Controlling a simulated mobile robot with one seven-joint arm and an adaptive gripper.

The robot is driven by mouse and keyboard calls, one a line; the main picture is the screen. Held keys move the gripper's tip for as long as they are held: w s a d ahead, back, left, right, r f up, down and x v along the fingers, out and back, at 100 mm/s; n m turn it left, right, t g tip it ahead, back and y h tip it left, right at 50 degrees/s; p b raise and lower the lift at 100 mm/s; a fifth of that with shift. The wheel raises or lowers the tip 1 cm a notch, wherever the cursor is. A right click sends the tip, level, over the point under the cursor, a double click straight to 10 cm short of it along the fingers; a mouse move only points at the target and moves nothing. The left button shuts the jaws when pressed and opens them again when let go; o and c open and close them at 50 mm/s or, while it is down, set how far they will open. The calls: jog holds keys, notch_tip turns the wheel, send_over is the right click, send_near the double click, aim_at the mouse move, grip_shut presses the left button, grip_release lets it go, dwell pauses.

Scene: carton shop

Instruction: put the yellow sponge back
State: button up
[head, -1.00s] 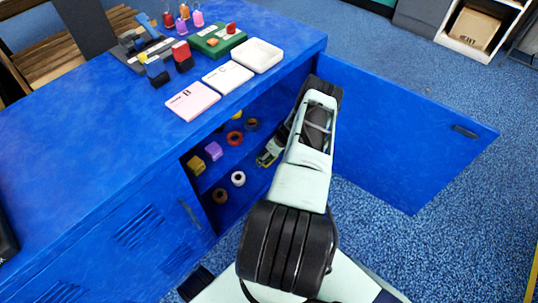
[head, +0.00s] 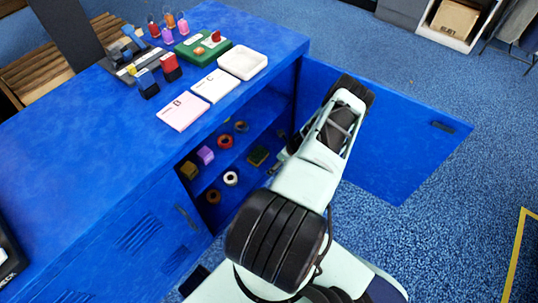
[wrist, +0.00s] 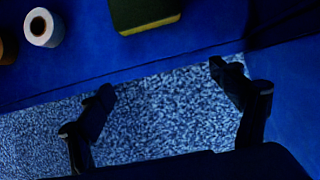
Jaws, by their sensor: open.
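The sponge (head: 258,156), dark green on top with a yellow lower layer, lies on a shelf inside the open blue cabinet. It also shows at the top of the wrist view (wrist: 142,14), its yellow edge towards me. My gripper (wrist: 163,81) is open and empty, its two fingers apart over the speckled floor. It is outside the shelf edge, clear of the sponge. In the head view my arm hides most of the gripper.
The open cabinet door (head: 400,145) stands close on my arm's right. The blue worktop (head: 90,150) above holds cards, a tray and tools.

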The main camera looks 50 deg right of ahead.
jog(key=shift+s, duration=1.15)
